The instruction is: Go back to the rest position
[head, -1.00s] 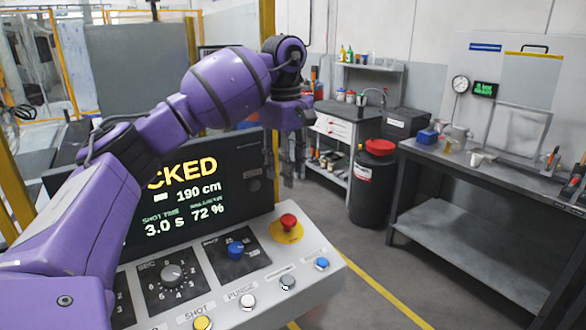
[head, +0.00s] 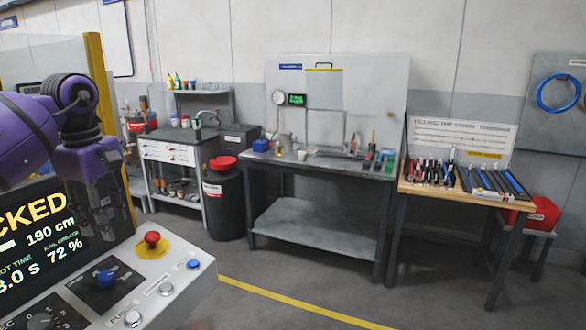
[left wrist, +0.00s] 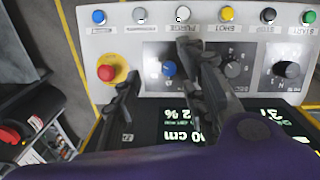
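My left gripper (head: 108,212) hangs at the left of the head view, above the control panel and in front of its dark screen. In the left wrist view its two dark fingers are spread apart, with nothing between them (left wrist: 160,62). The purple left arm (head: 28,140) comes in from the left edge. The control panel (head: 180,280) carries a red mushroom button (head: 152,238) on a yellow disc, a blue knob (head: 107,278) and several push buttons. The gripper appears clear of them. My right gripper is in neither view.
A grey workbench (head: 310,228) stands mid-view, with a wooden-topped table (head: 420,187) of tools to its right. Open floor with a yellow line (head: 300,306) lies between panel and benches.

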